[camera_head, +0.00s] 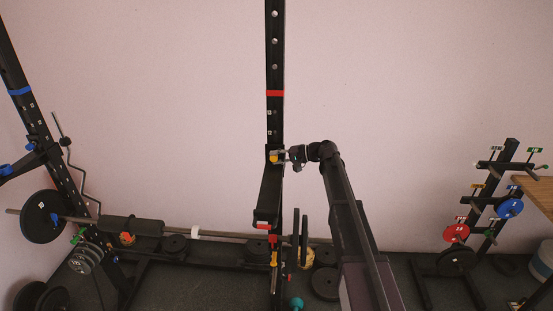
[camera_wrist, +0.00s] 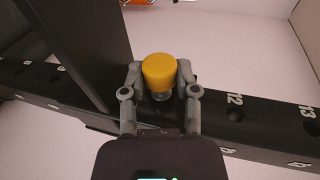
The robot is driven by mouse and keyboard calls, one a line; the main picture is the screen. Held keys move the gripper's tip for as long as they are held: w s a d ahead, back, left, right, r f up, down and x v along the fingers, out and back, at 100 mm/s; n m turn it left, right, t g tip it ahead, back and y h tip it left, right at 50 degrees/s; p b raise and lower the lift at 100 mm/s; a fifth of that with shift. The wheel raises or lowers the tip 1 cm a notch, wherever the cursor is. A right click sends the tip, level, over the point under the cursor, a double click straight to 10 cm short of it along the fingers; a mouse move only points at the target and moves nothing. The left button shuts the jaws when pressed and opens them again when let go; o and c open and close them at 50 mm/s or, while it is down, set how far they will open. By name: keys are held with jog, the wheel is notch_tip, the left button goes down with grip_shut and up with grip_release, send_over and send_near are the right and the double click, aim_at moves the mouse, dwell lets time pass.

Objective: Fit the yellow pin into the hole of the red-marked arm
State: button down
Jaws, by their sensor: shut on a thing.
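My gripper (camera_wrist: 160,78) is shut on the yellow pin (camera_wrist: 160,70), with one finger on each side of its round yellow head. A short metallic part shows under the head; its tip is hidden. In the head view, my gripper (camera_head: 284,156) is beside the central black upright, with the yellow pin (camera_head: 273,157) at the bracket. The black arm (camera_head: 269,190) slopes down from there to a red mark (camera_head: 265,226) at its lower end. The arm (camera_wrist: 80,45) also shows at the left in the wrist view. I cannot tell whether the pin is in the hole.
The upright (camera_wrist: 265,122) with numbered holes crosses the wrist view; it has a red band (camera_head: 275,93) higher up. A barbell (camera_head: 215,235) lies low across the rack. A blue-marked upright (camera_head: 22,92) stands left, a plate rack (camera_head: 490,200) right. The wall area beside the upright is clear.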

jog(key=shift+w, duration=0.1)
dwell(0.5)
jog(key=shift+c, duration=1.4)
grip_release()
jog(key=shift+w+f, duration=0.1)
jog(key=shift+s, duration=0.2)
jog(key=s, duration=1)
jog(key=shift+s+a, duration=0.15)
jog(key=shift+s, duration=0.1)
jog(key=s, duration=0.3)
jog(key=s+r, duration=0.1)
jog(key=s, duration=0.1)
jog(key=shift+s+a+p, duration=0.1)
jog(key=shift+p, duration=0.3)
jog(key=shift+r+p, duration=2.05)
jog(key=shift+p, duration=0.1)
